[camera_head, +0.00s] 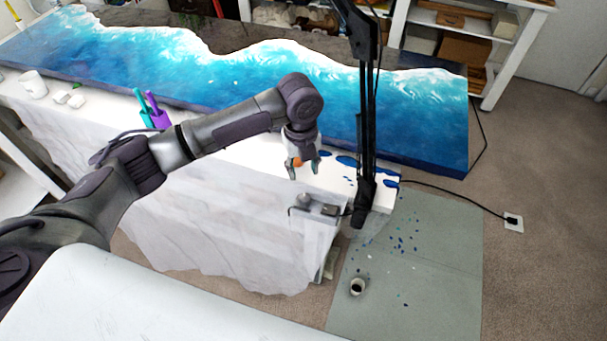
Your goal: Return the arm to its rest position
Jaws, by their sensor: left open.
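My left arm comes in from the left and reaches over the front edge of the white-covered table (200,215). My left gripper (304,172) hangs pointing down near the table's right end, its fingers apart. A small orange patch shows at the gripper; I cannot tell whether it is part of the gripper or a thing behind it. My right gripper is not in view.
A blue resin wave panel (420,120) lies along the table. A black stand (368,120) rises right of my gripper. Purple and teal tools (155,112) stand behind my arm. A small cup (357,286) sits on the spattered floor mat (430,265).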

